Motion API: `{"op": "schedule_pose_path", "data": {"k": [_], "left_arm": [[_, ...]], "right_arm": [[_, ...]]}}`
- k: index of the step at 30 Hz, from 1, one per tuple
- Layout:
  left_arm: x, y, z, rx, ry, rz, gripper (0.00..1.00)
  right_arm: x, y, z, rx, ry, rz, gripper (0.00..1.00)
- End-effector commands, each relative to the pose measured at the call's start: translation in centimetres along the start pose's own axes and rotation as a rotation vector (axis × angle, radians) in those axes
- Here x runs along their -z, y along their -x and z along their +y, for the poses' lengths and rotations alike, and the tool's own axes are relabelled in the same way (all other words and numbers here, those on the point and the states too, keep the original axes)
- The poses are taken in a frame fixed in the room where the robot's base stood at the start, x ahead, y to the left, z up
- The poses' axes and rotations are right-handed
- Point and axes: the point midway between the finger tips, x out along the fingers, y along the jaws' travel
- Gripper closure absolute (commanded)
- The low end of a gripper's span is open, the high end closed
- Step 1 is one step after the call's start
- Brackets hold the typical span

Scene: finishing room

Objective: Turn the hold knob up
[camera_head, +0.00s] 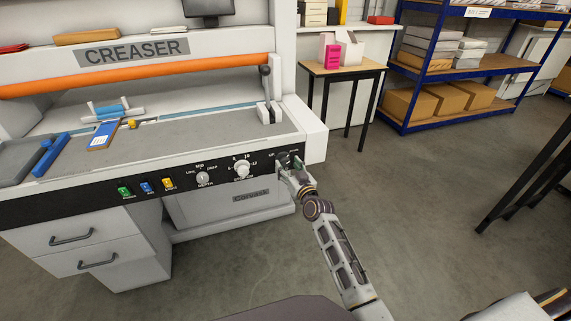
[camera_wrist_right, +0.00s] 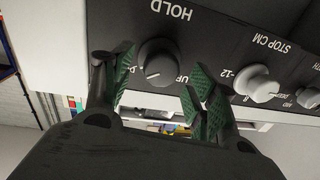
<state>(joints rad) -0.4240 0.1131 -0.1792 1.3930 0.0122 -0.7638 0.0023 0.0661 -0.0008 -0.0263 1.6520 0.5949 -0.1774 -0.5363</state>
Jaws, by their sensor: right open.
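The hold knob (camera_wrist_right: 161,64) is a dark round knob with a pale pointer line on the creaser's black control panel. In the right wrist view the word HOLD is printed beside it, upside down. My right gripper (camera_wrist_right: 158,88) is open, with its green-padded fingers on either side of the knob. I cannot tell whether they touch it. In the head view my right gripper (camera_head: 290,165) is at the right end of the panel and mostly covers the knob. My left gripper is not in view.
The white creaser (camera_head: 210,48) has an orange bar across it. A small table (camera_head: 345,70) and blue shelving (camera_head: 440,70) stand behind. The floor between is clear.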

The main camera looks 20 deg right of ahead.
Motion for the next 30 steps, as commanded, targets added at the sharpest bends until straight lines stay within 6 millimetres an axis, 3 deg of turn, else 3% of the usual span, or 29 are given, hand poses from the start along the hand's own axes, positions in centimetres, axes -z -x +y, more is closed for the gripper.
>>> {"op": "schedule_pose_path", "data": {"k": [12, 24, 30], "left_arm": [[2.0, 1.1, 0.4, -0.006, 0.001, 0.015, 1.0], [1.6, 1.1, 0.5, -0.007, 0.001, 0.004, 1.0], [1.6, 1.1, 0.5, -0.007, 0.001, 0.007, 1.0]], "right_arm": [[0.0, -2.6, 0.0, 0.0, -0.002, 0.0, 0.42], [0.0, -2.8, 0.0, 0.0, -0.001, 0.0, 0.42], [0.0, -2.8, 0.0, 0.0, -0.001, 0.0, 0.67]]}}
